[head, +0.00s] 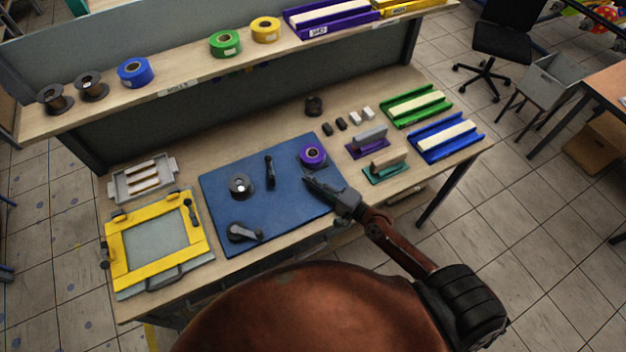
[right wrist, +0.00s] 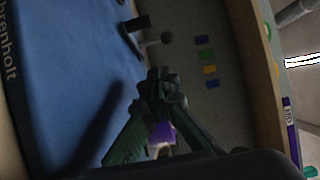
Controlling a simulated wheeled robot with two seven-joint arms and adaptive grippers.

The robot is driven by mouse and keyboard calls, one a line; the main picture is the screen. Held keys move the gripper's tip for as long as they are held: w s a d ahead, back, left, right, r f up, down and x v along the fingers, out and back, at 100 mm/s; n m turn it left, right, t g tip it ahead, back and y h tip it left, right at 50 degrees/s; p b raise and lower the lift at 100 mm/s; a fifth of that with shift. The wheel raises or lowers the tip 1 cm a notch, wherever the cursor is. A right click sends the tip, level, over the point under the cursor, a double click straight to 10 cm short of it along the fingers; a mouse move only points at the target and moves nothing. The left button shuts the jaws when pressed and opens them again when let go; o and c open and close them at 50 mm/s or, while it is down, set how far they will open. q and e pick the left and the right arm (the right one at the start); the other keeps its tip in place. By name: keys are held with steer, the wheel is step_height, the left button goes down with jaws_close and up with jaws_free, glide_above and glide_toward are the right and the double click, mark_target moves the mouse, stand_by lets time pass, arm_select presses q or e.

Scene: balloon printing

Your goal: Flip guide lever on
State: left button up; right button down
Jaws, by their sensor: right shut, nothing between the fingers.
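A blue mat (head: 225,195) lies on the bench with black fittings on it. A slim black lever (head: 269,172) stands near its middle, and a black piece with an arm (head: 244,233) sits near its front edge. I cannot tell for certain which is the guide lever. A black round spool-like part (head: 240,186) and a purple tape roll (head: 312,156) are also on the mat. My right gripper (head: 308,182) is shut and empty over the mat's right part, just in front of the purple roll. In the right wrist view its fingertips (right wrist: 160,78) are together, below a dark knobbed fitting (right wrist: 150,36). My left gripper is out of view.
A yellow frame (head: 120,258) and a grey tray (head: 122,191) are at the left. Squeegees, one with a purple base (head: 356,154), and green (head: 412,107) and blue (head: 440,146) trays are at the right. A shelf (head: 190,72) with tape rolls runs behind.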

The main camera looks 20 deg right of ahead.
steer(key=p, duration=0.2)
glide_toward(270, 165)
steer(key=w, duration=0.1)
steer(key=w+r, duration=0.1)
steer(key=w+d, duration=0.1)
steer(key=shift+r, duration=0.3)
steer(key=a+p, duration=0.1)
steer(key=s+a, duration=0.1)
steer(key=a, duration=0.1)
steer(key=shift+s+f+p, duration=0.1)
steer(key=shift+s+p, duration=0.1)
steer(key=shift+p, duration=0.2)
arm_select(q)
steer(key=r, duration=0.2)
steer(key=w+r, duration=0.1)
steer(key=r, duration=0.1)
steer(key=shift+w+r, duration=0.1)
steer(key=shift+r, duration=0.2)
arm_select(e)
steer(key=shift+a+f, duration=0.15)
steer(key=shift+a, duration=0.1)
